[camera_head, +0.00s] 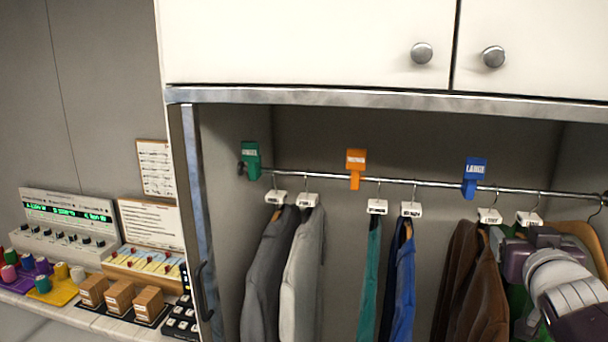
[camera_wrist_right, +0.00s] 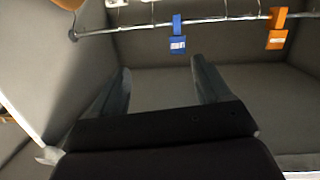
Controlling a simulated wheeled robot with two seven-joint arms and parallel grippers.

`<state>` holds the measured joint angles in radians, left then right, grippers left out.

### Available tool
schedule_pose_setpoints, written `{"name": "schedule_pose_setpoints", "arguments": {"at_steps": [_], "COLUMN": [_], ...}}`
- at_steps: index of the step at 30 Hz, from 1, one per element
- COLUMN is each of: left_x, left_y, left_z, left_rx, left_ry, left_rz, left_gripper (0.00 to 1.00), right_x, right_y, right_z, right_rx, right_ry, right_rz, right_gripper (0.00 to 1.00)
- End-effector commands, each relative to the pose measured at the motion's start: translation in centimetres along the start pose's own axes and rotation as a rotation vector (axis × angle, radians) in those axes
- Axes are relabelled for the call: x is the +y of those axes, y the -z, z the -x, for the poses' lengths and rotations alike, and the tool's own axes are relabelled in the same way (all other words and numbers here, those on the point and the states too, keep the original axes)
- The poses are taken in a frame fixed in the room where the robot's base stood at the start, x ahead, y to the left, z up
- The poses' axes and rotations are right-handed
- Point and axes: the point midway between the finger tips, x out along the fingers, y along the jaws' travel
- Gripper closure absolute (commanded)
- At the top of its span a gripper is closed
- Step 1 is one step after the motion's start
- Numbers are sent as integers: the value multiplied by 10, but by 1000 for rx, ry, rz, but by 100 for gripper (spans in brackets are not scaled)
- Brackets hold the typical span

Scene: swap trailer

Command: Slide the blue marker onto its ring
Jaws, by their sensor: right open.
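The blue marker (camera_head: 475,172) is clipped on the metal rail (camera_head: 400,183), right of the middle, its label standing above the rail. In the right wrist view the picture is turned over, and the blue marker (camera_wrist_right: 177,40) shows beyond the fingertips, apart from them. My right gripper (camera_wrist_right: 160,68) is open, with nothing between its two fingers. In the head view my right gripper (camera_head: 530,250) is at the lower right, below and right of the blue marker, in front of the clothes; its fingertips are hard to make out. I cannot clearly make out a ring. My left gripper is not in view.
An orange marker (camera_head: 356,167) and a green marker (camera_head: 251,160) are also on the rail. Several hangers with white tags (camera_head: 489,215) and clothes hang below it. White cupboards (camera_head: 300,45) overhang the rail. A counter with devices and small boxes (camera_head: 120,297) is at left.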

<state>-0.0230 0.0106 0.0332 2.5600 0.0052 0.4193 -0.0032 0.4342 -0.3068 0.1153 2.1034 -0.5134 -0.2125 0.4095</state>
Motion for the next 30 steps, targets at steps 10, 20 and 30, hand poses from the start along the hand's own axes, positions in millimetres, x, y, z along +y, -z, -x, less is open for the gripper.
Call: {"name": "schedule_pose_setpoints", "arguments": {"at_steps": [10,20,30], "left_x": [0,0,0], "left_y": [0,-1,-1], "left_z": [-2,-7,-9], "left_rx": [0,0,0], "left_ry": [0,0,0], "left_rz": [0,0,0], "left_gripper": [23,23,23], "right_x": [-11,-92,-134], "right_y": [-123,-308,-354], "right_z": [7,102,150], "right_rx": [-403,-1089,-1276], "right_ry": [-19,190,315], "right_rz": [21,102,206], "right_gripper": [23,23,23]}}
